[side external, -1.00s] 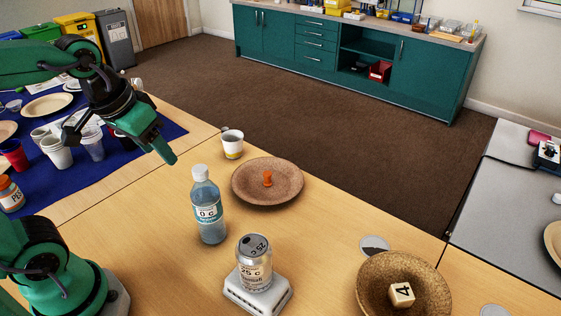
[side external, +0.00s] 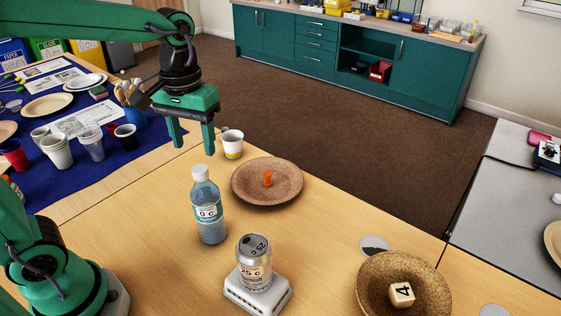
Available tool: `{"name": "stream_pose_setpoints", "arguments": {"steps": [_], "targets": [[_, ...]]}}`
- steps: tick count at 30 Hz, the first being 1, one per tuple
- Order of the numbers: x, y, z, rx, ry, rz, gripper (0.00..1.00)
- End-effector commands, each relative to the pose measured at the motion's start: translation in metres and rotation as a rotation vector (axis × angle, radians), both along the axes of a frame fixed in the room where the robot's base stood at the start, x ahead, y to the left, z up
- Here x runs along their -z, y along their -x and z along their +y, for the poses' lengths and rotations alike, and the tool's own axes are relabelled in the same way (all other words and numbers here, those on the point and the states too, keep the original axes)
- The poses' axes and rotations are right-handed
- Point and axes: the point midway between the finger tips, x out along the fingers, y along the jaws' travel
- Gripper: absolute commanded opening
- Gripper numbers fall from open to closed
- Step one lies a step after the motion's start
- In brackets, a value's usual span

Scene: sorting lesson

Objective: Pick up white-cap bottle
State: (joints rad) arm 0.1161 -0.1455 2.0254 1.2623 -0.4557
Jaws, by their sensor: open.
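The white-cap bottle (side external: 209,207) stands upright on the wooden table, left of centre. It is clear plastic with a white cap and a label reading "0 C". My gripper (side external: 192,145) is above and slightly left of the bottle in the picture, apart from it. Its two green fingers point down, open, with nothing between them.
A can (side external: 254,262) stands on a white scale in front of the bottle. A brown plate (side external: 250,193) with an orange piece (side external: 267,179) and a cup (side external: 232,144) are close behind. A cork bowl (side external: 425,275) holds a cube (side external: 401,294). Cups stand on the blue cloth (side external: 90,178).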

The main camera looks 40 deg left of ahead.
Motion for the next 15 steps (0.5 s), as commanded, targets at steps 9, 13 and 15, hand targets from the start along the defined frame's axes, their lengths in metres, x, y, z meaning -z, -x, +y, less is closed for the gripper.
{"name": "stream_pose_setpoints", "arguments": {"steps": [9,13,15], "targets": [[0.023,0.0,0.0,0.001,-0.001,0.001,0.55],[0.025,0.0,0.0,0.001,0.0,0.0,0.55],[0.025,0.0,0.0,0.001,0.0,0.0,0.55]]}}
